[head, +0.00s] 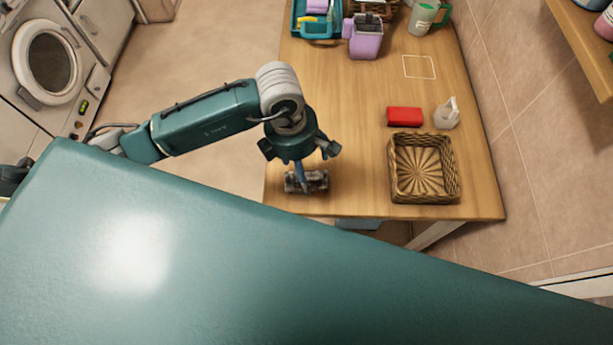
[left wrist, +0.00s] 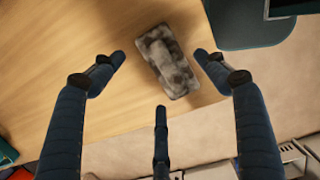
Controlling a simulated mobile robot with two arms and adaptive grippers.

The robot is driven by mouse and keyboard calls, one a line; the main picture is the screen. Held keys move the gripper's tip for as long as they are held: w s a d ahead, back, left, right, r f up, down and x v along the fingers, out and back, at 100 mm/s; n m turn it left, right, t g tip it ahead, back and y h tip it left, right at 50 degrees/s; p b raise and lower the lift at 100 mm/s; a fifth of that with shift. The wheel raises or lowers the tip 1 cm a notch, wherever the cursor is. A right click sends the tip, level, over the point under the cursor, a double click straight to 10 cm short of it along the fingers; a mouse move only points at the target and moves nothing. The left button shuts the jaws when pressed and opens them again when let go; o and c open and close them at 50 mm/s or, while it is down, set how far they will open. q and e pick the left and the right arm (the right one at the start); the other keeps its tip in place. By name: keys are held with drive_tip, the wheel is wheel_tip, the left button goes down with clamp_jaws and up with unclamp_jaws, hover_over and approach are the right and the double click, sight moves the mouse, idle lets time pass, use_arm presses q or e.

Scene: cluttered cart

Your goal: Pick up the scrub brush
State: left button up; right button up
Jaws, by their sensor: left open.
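The scrub brush appears to be the grey-brown mottled block (head: 314,182) lying at the near left edge of the wooden cart top; its bristles cannot be made out. In the left wrist view the block (left wrist: 167,62) lies ahead, slightly tilted, between the two spread side fingers. My left gripper (head: 300,164) is over the block, pointing down, and hides part of it. In the left wrist view the gripper (left wrist: 160,62) is open with nothing held, and a third finger shows below the block. My right gripper is not in view.
A wicker basket (head: 394,180) stands right of the block. Behind it are a red box (head: 404,117) and a whitish spray-like bottle (head: 447,116). A purple container (head: 365,42), a teal tray (head: 316,36) and a pale green cup (head: 422,18) stand far back. The cart's middle is clear.

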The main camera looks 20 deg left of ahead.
sight(306, 173)
use_arm(q)
drive_tip(key=shift+s+d+f+p, duration=0.1)
drive_tip(key=shift+f+p, duration=0.05)
drive_tip(key=shift+f, duration=0.5)
drive_tip(key=shift+s+d+f+p, duration=0.1)
drive_tip(key=shift+f+p, duration=0.05)
drive_tip(key=shift+f, duration=0.45)
drive_tip(key=shift+w+f, duration=0.1)
drive_tip(key=shift+f, duration=0.4)
drive_tip(key=shift+w, duration=0.1)
drive_tip(key=c, duration=1.3)
drive_tip(key=shift+r, duration=0.5)
drive_tip(key=shift+r+b, duration=1.3)
drive_tip(key=shift+r, duration=8.2)
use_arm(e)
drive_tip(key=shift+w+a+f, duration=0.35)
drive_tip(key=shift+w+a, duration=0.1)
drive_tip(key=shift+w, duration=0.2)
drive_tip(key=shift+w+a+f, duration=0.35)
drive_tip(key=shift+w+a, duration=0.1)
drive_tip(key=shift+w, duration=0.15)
